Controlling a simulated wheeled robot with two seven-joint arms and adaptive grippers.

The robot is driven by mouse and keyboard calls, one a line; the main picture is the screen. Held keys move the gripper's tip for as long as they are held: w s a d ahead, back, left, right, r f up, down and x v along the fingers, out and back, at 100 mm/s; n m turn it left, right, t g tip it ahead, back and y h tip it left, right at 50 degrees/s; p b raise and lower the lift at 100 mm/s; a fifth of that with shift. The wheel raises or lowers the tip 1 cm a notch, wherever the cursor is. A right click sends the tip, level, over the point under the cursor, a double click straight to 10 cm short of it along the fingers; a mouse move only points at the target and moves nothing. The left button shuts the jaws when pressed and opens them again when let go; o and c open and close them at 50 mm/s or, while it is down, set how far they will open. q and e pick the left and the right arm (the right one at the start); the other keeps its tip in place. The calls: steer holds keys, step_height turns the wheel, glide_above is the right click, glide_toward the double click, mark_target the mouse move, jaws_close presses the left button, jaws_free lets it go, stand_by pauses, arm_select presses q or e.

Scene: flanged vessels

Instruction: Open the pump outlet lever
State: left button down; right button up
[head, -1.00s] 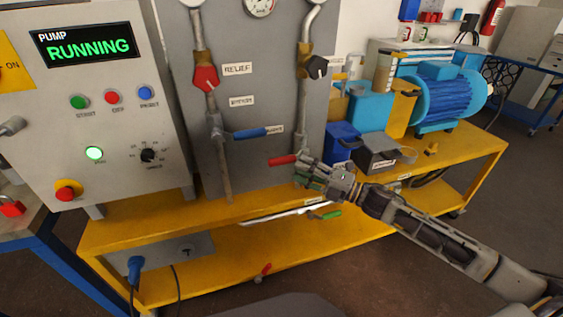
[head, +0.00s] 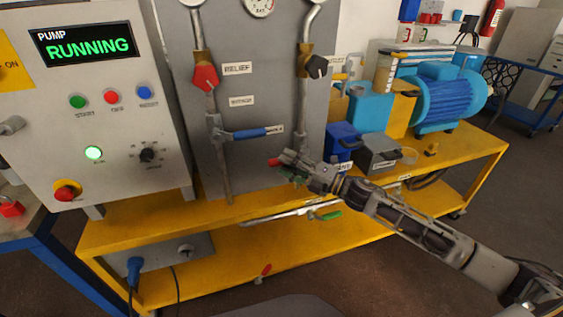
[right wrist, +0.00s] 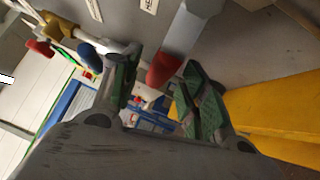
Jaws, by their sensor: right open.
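A red-handled lever (head: 274,162) sits low on the right-hand pipe of the grey panel; I take it for the outlet lever, but its label is not readable. In the head view only its left tip shows; my right gripper (head: 286,167) hides the rest. In the right wrist view the red handle (right wrist: 163,70) lies between the two open green-padded fingers (right wrist: 160,95), and I cannot tell whether either pad touches it. My left gripper is not in view.
A blue lever (head: 250,132) and red relief knob (head: 206,77) are on the left pipe; a black knob (head: 317,66) is above on the right pipe. A green handle (head: 328,215) is below. The pump display (head: 88,45) reads RUNNING. A grey box (head: 378,153) stands to the right.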

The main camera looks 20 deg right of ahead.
steer(key=shift+x, duration=1.2)
steer(key=shift+c, duration=0.2)
jaws_close()
